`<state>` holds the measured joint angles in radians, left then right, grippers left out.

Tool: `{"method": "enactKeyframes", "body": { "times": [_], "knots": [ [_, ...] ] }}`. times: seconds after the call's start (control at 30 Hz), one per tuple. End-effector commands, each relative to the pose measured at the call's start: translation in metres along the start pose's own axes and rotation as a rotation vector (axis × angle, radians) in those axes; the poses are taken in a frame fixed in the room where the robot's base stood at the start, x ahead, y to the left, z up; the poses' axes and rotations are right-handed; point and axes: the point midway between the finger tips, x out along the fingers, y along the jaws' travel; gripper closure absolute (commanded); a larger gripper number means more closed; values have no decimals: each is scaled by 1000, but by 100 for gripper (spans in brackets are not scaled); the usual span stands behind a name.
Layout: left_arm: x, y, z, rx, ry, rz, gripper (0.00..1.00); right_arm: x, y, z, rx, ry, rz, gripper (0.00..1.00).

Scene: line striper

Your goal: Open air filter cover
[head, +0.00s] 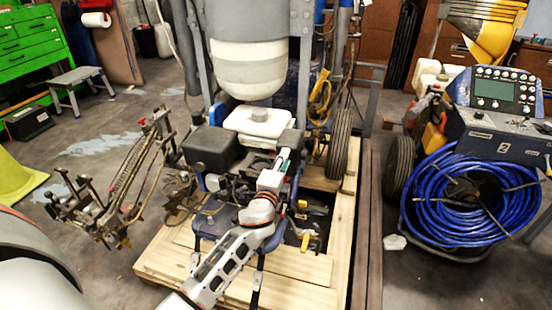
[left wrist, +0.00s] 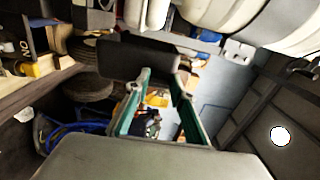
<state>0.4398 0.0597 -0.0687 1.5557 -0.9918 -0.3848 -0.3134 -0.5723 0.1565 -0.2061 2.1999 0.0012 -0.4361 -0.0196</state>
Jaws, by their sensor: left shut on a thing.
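The engine with its white tank (head: 258,122) stands on the striper. A dark box (head: 291,139), which looks like the air filter cover, is at the tank's right; a larger black box (head: 210,150) is at its left. My left gripper (head: 284,158) reaches up to the dark box from the front. In the left wrist view its green-padded fingers (left wrist: 162,80) stand apart, with their tips at the lower edge of a black box (left wrist: 135,60) that seems to be the cover. They are shut on it; the exact contact is hard to see. My right gripper is not in view.
The striper sits on a wooden pallet (head: 300,264). A wheel (head: 339,143) and hoses stand behind the gripper on the right. A coil of blue hose (head: 470,205) hangs on another machine at the right. A metal frame (head: 125,185) is at the left.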

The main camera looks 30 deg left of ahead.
Motion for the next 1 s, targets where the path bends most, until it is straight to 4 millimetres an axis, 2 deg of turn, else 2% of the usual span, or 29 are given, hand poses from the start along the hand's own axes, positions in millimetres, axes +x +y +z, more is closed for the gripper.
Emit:
{"method": "enactKeyframes", "body": {
  "times": [0.4,0.93,0.97,1.0],
  "knots": [
    [0,12,-19,175,-1,3,100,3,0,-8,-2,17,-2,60],
    [0,12,-20,194,-1,2,100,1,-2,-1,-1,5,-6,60],
    [0,12,-20,194,-1,2,69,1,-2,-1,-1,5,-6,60],
    [0,12,-20,193,-1,2,60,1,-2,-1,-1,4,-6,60]
  ]
}}
